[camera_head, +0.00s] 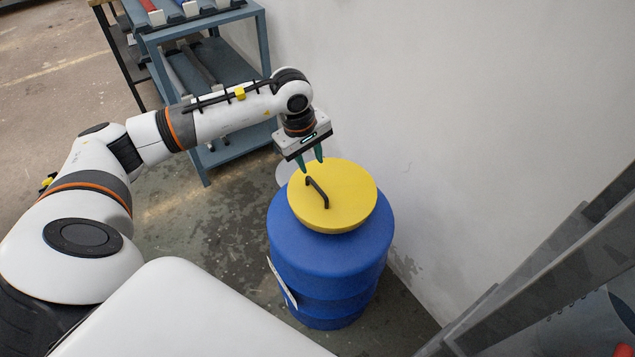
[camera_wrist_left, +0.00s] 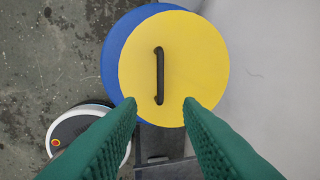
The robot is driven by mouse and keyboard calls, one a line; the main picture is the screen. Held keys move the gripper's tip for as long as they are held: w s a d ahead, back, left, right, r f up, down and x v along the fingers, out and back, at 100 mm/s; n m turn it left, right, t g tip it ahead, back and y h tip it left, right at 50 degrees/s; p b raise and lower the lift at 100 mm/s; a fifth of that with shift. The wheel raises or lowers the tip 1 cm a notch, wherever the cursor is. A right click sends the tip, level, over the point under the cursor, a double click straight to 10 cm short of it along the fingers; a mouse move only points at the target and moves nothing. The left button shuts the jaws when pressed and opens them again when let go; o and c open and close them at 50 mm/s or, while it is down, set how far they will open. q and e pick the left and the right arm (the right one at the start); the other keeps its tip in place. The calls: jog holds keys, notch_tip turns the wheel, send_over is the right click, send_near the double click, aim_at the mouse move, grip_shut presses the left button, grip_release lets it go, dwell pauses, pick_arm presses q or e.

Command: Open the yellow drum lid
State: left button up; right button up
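A yellow round lid (camera_head: 345,203) with a black bar handle (camera_head: 317,191) sits on top of a blue drum (camera_head: 330,265). In the left wrist view the yellow lid (camera_wrist_left: 205,65) and its black handle (camera_wrist_left: 159,75) are in the upper middle, with the blue drum (camera_wrist_left: 115,50) showing along the left. My left gripper (camera_head: 311,162) is above the lid's far edge, with its green fingers pointing down. In the left wrist view its fingertips (camera_wrist_left: 160,105) are apart with nothing between them, and the handle lies ahead of them. My right gripper is not in view.
A blue-grey shelf rack (camera_head: 205,60) with items on it stands behind my left arm. A white wall (camera_head: 460,130) rises close behind and right of the drum. A grey metal frame (camera_head: 560,275) is at the lower right. Floor is clear left of the drum.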

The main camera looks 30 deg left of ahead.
aim_at(319, 189)
pick_arm(q)
jog(key=f, duration=0.3)
jog(key=w+f, duration=0.1)
jog(key=f, duration=0.2)
jog(key=d+f+p, duration=0.1)
jog(key=f, duration=0.3)
jog(key=shift+w, duration=0.35)
grip_shut()
